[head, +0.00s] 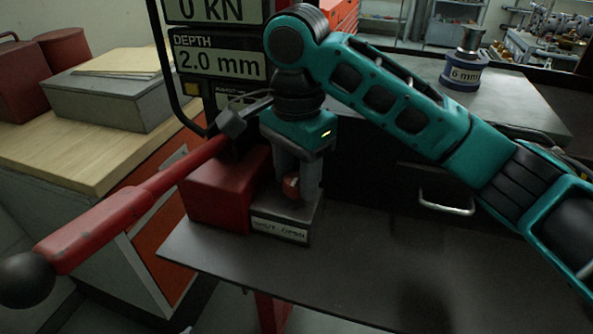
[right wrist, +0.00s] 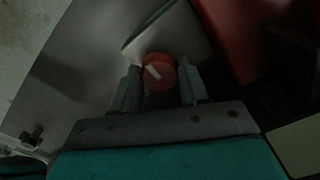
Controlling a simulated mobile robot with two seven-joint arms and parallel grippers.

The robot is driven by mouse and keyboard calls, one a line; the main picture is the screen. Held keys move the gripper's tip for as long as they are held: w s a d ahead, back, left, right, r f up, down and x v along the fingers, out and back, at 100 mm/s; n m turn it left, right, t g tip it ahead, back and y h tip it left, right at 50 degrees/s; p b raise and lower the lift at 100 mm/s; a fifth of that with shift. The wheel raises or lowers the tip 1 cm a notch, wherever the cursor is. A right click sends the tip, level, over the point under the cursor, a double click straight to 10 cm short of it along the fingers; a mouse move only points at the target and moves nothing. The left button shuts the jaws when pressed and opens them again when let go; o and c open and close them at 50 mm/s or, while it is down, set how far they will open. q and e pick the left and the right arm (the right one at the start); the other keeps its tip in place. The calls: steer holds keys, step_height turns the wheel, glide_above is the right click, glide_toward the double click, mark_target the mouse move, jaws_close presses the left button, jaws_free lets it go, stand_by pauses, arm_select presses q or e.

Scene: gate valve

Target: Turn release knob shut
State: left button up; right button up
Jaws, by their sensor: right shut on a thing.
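The release knob (right wrist: 158,72) is a round red knob with a pale pointer mark, seen in the right wrist view between my fingers. In the head view the red knob (head: 291,187) shows in part between the fingers, above a grey block with a "SHUT OPEN" label (head: 280,229). My right gripper (head: 295,188) points down and is shut on the knob; it also shows in the right wrist view (right wrist: 160,85). In the right wrist view the pale mark runs on a slant. My left gripper is not in view.
A red lever with a black ball end (head: 27,280) reaches out to the left. A red block (head: 228,190) stands beside the knob's block. A display (head: 218,62) reads "2.0 mm". The dark bench top (head: 400,275) is clear at right. A spool-like "6 mm" piece (head: 465,75) stands behind.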

mark_target(297, 178)
steer(key=shift+r, duration=0.1)
steer(key=o, duration=1.1)
steer(key=shift+c, duration=0.2)
step_height(297, 178, up, 13)
